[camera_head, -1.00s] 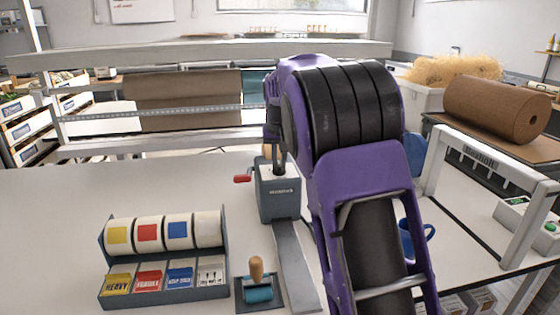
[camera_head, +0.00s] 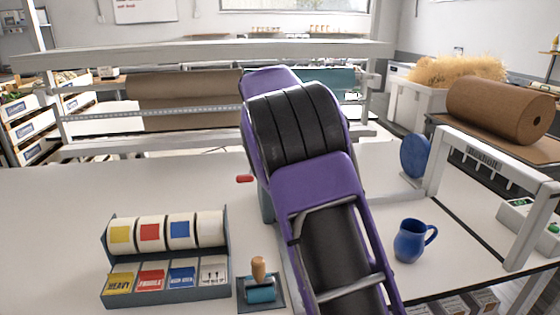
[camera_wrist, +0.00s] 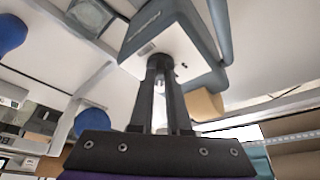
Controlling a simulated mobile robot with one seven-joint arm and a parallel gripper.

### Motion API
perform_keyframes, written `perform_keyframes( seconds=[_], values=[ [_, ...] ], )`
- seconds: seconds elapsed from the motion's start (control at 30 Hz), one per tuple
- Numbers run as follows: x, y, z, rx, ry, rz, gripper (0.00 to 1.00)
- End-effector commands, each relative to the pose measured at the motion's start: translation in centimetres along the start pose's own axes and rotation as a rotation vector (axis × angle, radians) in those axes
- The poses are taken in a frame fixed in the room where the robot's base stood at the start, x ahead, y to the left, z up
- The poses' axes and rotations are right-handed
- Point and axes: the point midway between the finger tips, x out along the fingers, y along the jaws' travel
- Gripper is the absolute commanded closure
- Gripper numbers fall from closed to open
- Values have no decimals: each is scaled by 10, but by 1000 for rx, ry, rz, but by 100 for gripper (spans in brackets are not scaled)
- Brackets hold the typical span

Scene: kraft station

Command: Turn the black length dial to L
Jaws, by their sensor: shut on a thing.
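The grey-blue dispenser machine stands on the white table, mostly hidden behind my arm in the head view; a sliver of its side (camera_head: 266,205) and its red handle (camera_head: 245,178) show. In the wrist view its pale face (camera_wrist: 165,45) is close in front of my gripper (camera_wrist: 161,66). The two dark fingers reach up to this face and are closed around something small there. This appears to be the black length dial, but the fingertips cover it, and its marks and setting cannot be read. In the head view my gripper is hidden behind the arm.
A label roll rack (camera_head: 112,268) and a wooden-handled roller (camera_head: 258,272) stand at the front left. A blue mug (camera_head: 410,242), a blue disc (camera_head: 414,157) and a white frame (camera_head: 437,160) are to the right. The left table surface is clear.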

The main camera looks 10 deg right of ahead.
Motion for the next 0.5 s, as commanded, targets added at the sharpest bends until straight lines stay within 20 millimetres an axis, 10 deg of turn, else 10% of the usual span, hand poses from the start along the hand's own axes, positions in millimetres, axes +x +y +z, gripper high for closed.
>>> perform_keyframes(
  seconds=[0.47, 0.5],
  values=[
    [0, 0, 0, 14, 0, 4, 100],
    [0, 0, 0, 14, 0, 4, 82]
  ],
)
